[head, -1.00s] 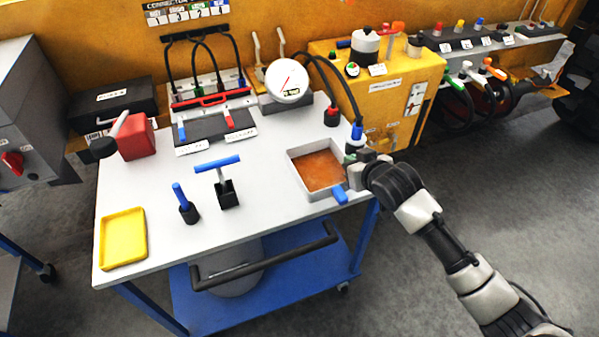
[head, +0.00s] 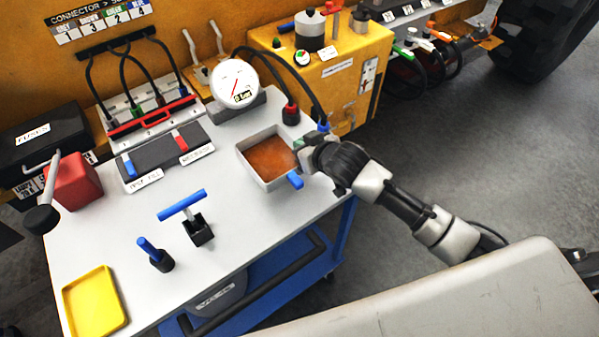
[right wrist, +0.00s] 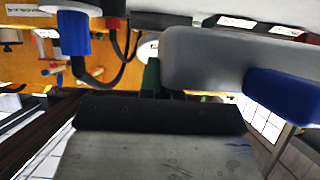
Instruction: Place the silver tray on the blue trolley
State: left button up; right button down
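The silver tray (head: 258,178) is a square, pale grey tray with an orange-brown inside and a blue grip on its front right side. It appears to rest near the right edge of the pale top of the blue trolley (head: 225,243). My right gripper (head: 306,156) is at the tray's right wall, reaching in from the right. In the right wrist view, the tray's grey wall (right wrist: 215,60) and blue grip are close beside a dark finger pad. I cannot tell whether the fingers are closed on the wall. My left gripper is out of view.
On the trolley top are a yellow tray (head: 95,303), a blue T-handle (head: 182,204), a short blue lever (head: 150,247), a dial gauge (head: 234,83) and a red block (head: 73,182). A cabled connector (head: 291,115) stands behind the tray. Grey floor lies open to the right.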

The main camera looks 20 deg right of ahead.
jog(key=s+f, duration=0.1)
jog(key=s+a+f, duration=0.1)
jog(key=s, duration=0.1)
jog(key=shift+s+f+p, duration=0.25)
jog(key=shift+s+p, duration=0.05)
jog(key=shift+p, duration=0.1)
notch_tip(320, 180, down, 4)
jog(key=shift+s+r, duration=0.15)
jog(key=shift+f+p, duration=0.25)
jog(key=shift+p, duration=0.05)
jog(key=shift+f, duration=0.15)
jog(key=c, duration=1.3)
grip_release()
jog(key=shift+c, duration=0.2)
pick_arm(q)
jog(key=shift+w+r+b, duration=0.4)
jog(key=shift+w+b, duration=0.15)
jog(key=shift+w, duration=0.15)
pick_arm(e)
jog(key=v, duration=1.2)
